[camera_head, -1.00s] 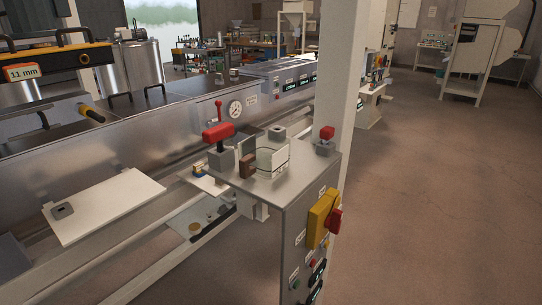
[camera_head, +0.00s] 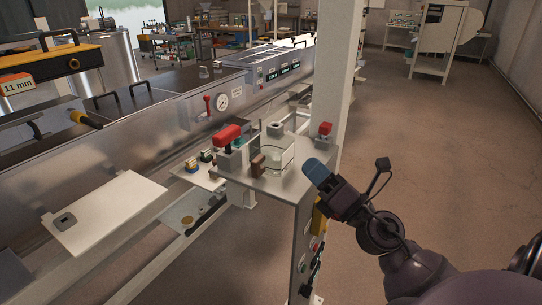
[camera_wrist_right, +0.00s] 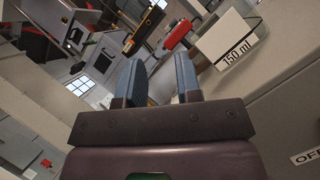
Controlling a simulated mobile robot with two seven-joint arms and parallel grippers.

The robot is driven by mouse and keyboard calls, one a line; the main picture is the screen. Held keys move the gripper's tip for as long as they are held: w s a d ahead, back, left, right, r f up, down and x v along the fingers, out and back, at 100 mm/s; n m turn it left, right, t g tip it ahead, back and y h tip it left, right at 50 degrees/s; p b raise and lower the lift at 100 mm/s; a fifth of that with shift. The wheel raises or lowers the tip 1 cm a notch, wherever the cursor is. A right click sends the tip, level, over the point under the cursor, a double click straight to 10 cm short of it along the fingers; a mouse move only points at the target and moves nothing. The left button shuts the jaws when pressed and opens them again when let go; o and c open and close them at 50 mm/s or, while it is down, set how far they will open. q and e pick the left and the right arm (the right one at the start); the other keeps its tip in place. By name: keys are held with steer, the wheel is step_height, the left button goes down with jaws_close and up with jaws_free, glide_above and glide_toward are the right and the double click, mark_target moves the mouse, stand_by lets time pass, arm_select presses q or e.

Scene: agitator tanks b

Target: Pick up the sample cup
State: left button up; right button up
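The sample cup (camera_head: 279,157) looks like a clear glass vessel with a brown block-like part (camera_head: 258,165) on its left side. It stands on the grey metal cabinet top (camera_head: 284,182). In the right wrist view it is at the upper right, with a white label (camera_wrist_right: 228,40) reading "150 ml". My right gripper (camera_head: 315,172) is to the right of the cup and apart from it in the head view. In the right wrist view my right gripper (camera_wrist_right: 160,78) has its two blue fingers spread with nothing between them. My left gripper is not in view.
A red-handled valve (camera_head: 227,137) stands left of the cup. A small red-topped fitting (camera_head: 324,131) is behind it to the right, beside a white post (camera_head: 339,70). A white board (camera_head: 104,212) lies at the lower left. The floor on the right is open.

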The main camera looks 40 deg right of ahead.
steer(key=w+a+f+n+g+y, duration=0.15)
steer(key=n+g+y, duration=0.25)
steer(key=n, duration=0.6)
steer(key=n+g+p, duration=0.1)
steer(key=n+g, duration=0.1)
glide_toward(259, 163)
steer(key=x, duration=0.3)
steer(key=shift+a, duration=0.1)
steer(key=shift+p+x, duration=0.55)
steer(key=shift+x, duration=2.55)
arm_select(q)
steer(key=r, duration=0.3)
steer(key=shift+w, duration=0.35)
arm_select(e)
steer(key=shift+f, duration=0.1)
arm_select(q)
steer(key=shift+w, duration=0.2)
arm_select(e)
jaws_close()
